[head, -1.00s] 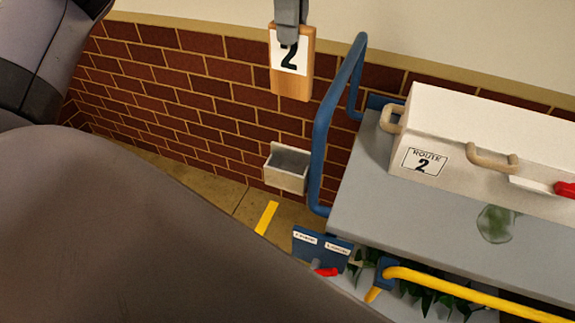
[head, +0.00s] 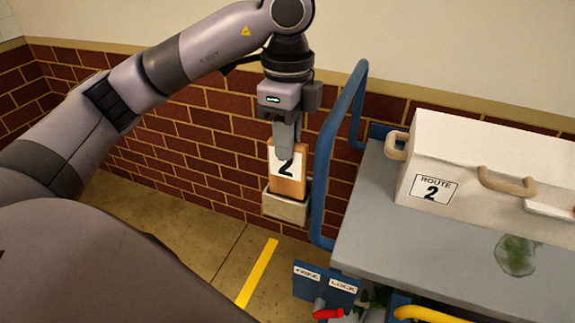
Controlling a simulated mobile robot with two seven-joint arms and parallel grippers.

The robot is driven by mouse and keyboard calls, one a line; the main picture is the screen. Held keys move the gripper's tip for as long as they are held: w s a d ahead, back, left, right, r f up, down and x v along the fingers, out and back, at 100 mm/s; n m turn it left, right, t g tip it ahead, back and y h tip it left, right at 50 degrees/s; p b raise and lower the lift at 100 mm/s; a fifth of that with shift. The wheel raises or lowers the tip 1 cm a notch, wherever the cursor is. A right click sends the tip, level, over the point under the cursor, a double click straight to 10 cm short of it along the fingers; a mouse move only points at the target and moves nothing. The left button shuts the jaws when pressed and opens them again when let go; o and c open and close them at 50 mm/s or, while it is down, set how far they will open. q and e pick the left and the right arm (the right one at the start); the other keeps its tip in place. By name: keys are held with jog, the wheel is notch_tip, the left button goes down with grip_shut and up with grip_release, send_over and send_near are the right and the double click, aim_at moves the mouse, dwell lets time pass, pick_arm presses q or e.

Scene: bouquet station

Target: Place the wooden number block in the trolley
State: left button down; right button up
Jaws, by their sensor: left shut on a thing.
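The wooden number block (head: 288,186) has a white face with a black 2. My left gripper (head: 287,150) is shut on its top edge and holds it upright. The block's lower end overlaps the small pale open box (head: 286,207) on the trolley's left side; I cannot tell whether it is inside or in front of it. The trolley (head: 372,210) has a grey top and a blue tube handle (head: 325,165). My right gripper is not in view.
A white case (head: 470,165) marked ROUTE 2 stands on the trolley top. A blue FREE/LOCK plate (head: 325,283) with a red-tipped lever (head: 328,313) and a yellow bar (head: 435,314) are below. A brick wall (head: 225,150) stands behind. A yellow strip (head: 258,272) marks the floor.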

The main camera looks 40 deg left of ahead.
aim_at(288, 170)
pick_arm(q)
jog(key=shift+f, duration=0.5)
jog(key=shift+f+b, duration=0.35)
jog(key=shift+f, duration=1.45)
jog(key=shift+f, duration=0.15)
jog(key=c, duration=1)
grip_release()
jog(key=shift+r, duration=0.2)
